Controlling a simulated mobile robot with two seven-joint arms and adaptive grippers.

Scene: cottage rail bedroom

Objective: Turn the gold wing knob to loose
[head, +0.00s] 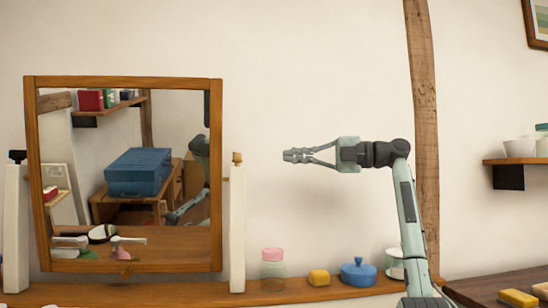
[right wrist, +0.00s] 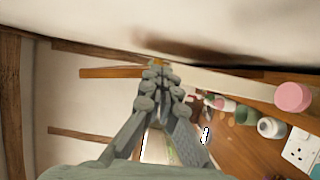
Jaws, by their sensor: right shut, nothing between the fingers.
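The gold wing knob (head: 237,157) is on top of the white right post (head: 237,230) of the wood-framed mirror (head: 216,200). It is small, and its turn angle is hard to read. My right gripper (head: 289,156) is shut and empty. In the head view it points left at about the knob's height, with a gap between its tips and the knob. In the right wrist view the fingertips (right wrist: 157,75) are together, with a bit of the gold knob (right wrist: 158,62) just beyond them. My left gripper is not in view.
A black knob (head: 17,156) tops the left post. Bare wall lies behind the gripper; a timber post (head: 424,100) stands right.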

